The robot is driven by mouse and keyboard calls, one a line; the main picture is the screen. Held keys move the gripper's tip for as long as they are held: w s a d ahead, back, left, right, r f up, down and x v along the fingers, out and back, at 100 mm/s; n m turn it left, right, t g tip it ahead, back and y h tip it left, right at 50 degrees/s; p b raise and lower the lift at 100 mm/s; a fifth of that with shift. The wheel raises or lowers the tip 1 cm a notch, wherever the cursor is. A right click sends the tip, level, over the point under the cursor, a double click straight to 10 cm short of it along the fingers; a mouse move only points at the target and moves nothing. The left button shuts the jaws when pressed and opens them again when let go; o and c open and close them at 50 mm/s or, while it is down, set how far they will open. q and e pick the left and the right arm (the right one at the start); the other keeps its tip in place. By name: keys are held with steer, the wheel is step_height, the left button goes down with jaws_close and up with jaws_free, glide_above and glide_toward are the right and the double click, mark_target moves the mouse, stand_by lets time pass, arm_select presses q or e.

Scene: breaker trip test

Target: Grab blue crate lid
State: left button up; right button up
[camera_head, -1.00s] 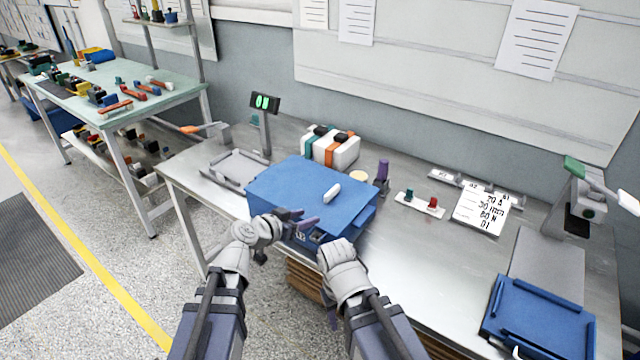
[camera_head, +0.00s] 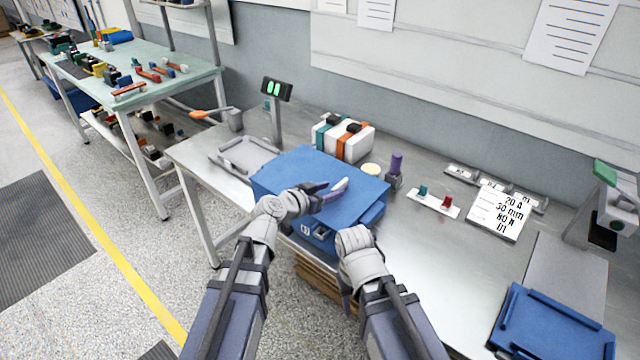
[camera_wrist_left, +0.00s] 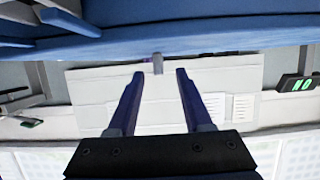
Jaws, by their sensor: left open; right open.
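The blue crate (camera_head: 322,232) stands on the metal bench with its flat blue lid (camera_head: 300,165) on top. A short white handle (camera_head: 341,184) sits on the lid. My left gripper (camera_head: 330,188) is open over the lid, with its fingers at the handle; I cannot tell whether they touch it. In the left wrist view my open fingers (camera_wrist_left: 154,80) have the blue lid (camera_wrist_left: 200,38) beyond their tips, and a small grey piece shows between them. My right gripper (camera_head: 346,298) is open and low in front of the crate, its fingers mostly hidden by its wrist.
A grey tray (camera_head: 246,156) lies left of the crate. A display on a post (camera_head: 277,92), a white case with coloured straps (camera_head: 343,137) and a purple-handled tool (camera_head: 396,166) stand behind it. A blue tray (camera_head: 552,335) lies at the right.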

mark_target(336, 186)
arm_select(q)
steer(key=b+x, duration=0.1)
steer(key=x, duration=0.4)
steer(key=shift+w+d+r, duration=0.15)
jaws_close()
stand_by(1.3)
